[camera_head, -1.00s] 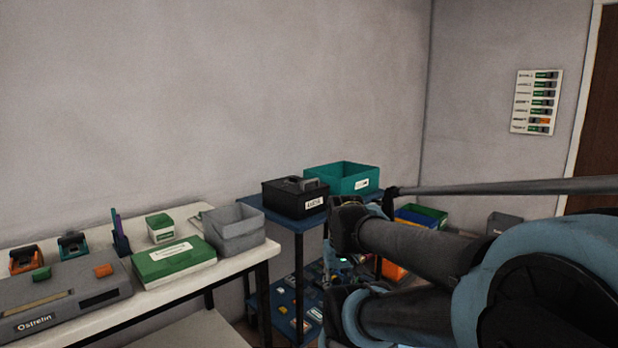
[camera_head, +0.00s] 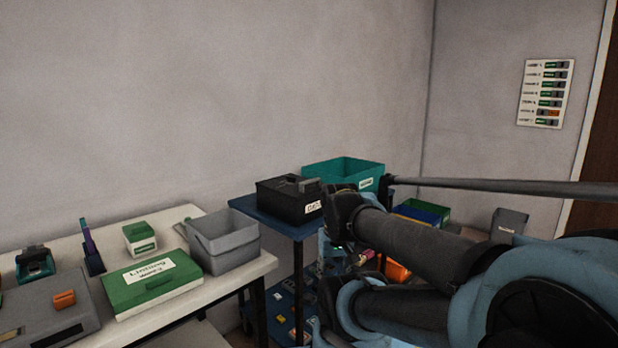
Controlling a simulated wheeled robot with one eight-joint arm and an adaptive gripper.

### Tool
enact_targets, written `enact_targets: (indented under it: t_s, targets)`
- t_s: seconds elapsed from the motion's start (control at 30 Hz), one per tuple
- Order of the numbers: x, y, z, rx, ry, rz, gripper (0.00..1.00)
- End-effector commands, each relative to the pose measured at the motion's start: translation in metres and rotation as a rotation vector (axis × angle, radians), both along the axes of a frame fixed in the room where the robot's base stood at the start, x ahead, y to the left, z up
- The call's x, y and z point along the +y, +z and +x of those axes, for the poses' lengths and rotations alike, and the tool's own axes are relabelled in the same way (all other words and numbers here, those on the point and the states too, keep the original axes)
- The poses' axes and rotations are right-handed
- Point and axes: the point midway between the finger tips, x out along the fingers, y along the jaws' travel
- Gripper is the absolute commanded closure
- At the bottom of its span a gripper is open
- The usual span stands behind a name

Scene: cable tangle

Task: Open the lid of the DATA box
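A black box (camera_head: 287,202) with a grey handle (camera_head: 308,184) on its lid stands on the blue table (camera_head: 262,216), right of centre. Its white front label (camera_head: 314,207) seems to begin with "DA"; the rest is too small or blurred to read. The lid looks shut. My arm reaches in from the right, and its dark joint is just right of the box in the picture. I cannot make out my gripper or its fingers; the arm links may hide them. I cannot tell whether anything touches the box.
A teal open bin (camera_head: 345,174) stands behind the box. The white table (camera_head: 120,245) at left holds a grey bin (camera_head: 228,241), a green box (camera_head: 150,282) and several devices. Small items lie on the blue table's lower shelf (camera_head: 275,310). More bins (camera_head: 421,213) stand behind my arm.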

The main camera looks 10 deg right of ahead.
Motion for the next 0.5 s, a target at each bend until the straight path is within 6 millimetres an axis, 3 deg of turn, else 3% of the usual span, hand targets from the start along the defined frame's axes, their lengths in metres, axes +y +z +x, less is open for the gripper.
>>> enact_targets:
  t_s: [0.17,0.5]
  targets:
    - [0.0,0.031,0.015,0.01,-0.055,0.01,0.62]
    - [-0.001,0.151,0.101,0.06,-0.302,0.049,0.62]
